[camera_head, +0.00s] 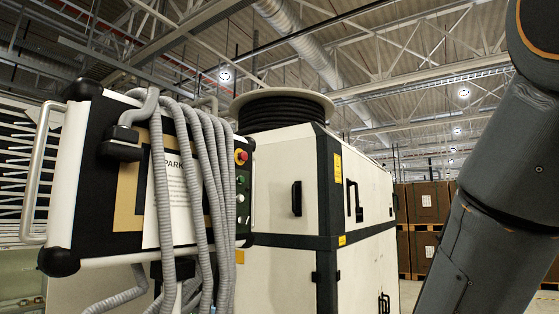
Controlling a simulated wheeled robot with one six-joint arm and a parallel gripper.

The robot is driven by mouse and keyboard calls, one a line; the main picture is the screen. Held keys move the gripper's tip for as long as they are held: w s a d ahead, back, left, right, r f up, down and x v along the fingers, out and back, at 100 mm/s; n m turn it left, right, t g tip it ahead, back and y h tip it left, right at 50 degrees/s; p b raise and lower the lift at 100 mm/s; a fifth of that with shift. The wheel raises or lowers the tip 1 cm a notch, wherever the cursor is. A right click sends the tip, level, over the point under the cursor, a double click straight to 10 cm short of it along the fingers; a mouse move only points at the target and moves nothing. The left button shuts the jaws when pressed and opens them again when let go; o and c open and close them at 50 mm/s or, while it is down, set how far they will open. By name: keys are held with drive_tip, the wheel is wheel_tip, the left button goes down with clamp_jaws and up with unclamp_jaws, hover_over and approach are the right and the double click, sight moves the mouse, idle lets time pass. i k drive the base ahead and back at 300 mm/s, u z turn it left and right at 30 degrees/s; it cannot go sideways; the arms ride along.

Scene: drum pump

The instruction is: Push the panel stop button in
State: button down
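The control panel (101,215) is a black-faced box with white edges and black corner caps, on the left. A red stop button (241,156) on a yellow base sits near the top of its right-hand strip. Green and white buttons (241,189) are below it. Whether the red button is in or out is too small to tell. My dark arm (495,190) stands at the right edge, well apart from the panel. My gripper is outside the picture.
Grey corrugated hoses (207,180) drape over the panel's front, left of the buttons. A large white cabinet (280,190) with black handles stands right behind the panel, with a cable reel (285,105) on top. Stacked brown boxes (425,205) stand farther back.

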sight(243, 156)
drive_tip(key=i, duration=1)
drive_tip(key=u, duration=0.7)
